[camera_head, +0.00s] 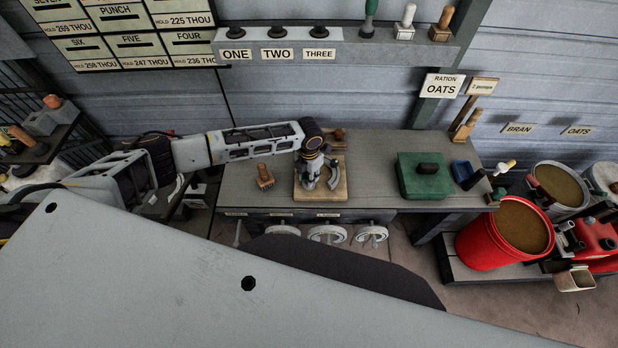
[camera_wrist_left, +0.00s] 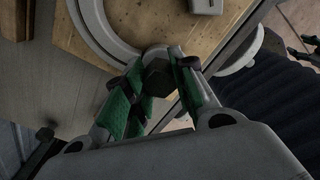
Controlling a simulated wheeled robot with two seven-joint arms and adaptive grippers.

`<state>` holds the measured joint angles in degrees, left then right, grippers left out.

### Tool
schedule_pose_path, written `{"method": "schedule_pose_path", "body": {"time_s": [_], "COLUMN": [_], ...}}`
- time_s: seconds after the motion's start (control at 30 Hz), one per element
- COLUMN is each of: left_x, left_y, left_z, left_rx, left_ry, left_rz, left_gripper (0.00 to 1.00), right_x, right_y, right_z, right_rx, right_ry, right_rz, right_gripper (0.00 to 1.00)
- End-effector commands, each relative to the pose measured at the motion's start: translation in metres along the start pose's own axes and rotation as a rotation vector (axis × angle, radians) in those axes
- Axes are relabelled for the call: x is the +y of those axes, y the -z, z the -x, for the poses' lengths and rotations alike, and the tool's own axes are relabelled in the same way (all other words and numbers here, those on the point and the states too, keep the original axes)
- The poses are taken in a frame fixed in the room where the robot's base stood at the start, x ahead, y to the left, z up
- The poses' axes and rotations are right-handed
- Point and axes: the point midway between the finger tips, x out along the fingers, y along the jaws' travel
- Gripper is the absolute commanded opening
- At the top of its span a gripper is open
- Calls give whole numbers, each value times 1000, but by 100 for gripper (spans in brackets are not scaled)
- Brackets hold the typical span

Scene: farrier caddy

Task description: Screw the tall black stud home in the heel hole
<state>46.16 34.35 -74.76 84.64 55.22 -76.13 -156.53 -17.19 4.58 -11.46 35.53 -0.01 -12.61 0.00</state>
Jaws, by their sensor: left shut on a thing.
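My left gripper (camera_head: 313,184) points down over the wooden board (camera_head: 342,194) on the bench. In the left wrist view its green-padded fingers (camera_wrist_left: 158,82) are shut on a black stud (camera_wrist_left: 157,76), with the stud's dark block-like top between the pads. The pale grey horseshoe (camera_wrist_left: 97,25) lies on the board, and its heel end is right by the fingertips. The heel hole and the stud's lower end are hidden, so I cannot tell how deep the stud sits. My right gripper is not in view.
A brush (camera_head: 265,176) stands left of the board. A green case (camera_head: 424,176) and a blue holder (camera_head: 464,174) stand to the right on the bench. A red bucket (camera_head: 484,240) is beyond the bench's right end. Bare bench top lies between board and case.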

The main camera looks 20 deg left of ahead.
Motion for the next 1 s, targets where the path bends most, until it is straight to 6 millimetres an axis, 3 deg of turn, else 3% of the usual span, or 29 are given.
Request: {"method": "schedule_pose_path", "body": {"time_s": [0.27,0.7,1.0], "left_x": [0,0,0], "left_y": [0,-1,0], "left_z": [0,0,0], "left_rx": [-1,-2,-1], "left_ry": [0,-1,0], "left_rz": [-27,-248,-261], "left_gripper": [0,0,0], "right_x": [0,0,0], "right_y": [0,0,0], "right_z": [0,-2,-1], "right_rx": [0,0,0], "right_ry": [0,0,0], "right_rz": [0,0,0], "right_gripper": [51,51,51]}}
